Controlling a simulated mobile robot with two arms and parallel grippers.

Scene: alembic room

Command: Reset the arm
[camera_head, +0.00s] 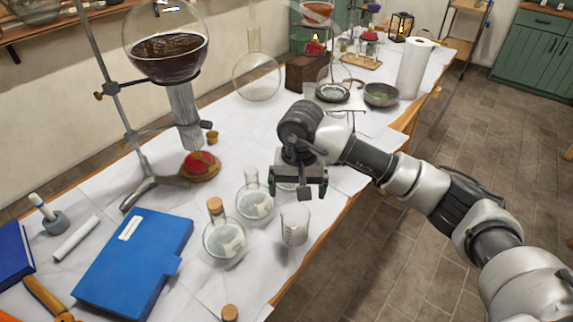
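My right arm (400,175) comes in from the right and reaches over the long table (110,195). My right gripper (299,193) points down above the table, behind the beaker. Its two fingers are spread apart. A clear glass shape shows between and behind them; I cannot tell whether the fingers touch it. A clear beaker (294,225) stands just in front of the gripper. A round flask (254,202) stands to its left, and a corked flask (224,238) stands nearer. My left gripper is not in view.
A blue folder (135,262) lies at the front left. A stand holds a big flask of dark liquid (168,55) at the left. A mortar (380,95) and paper roll (414,68) stand farther back. Stone floor (490,130) lies open to the right.

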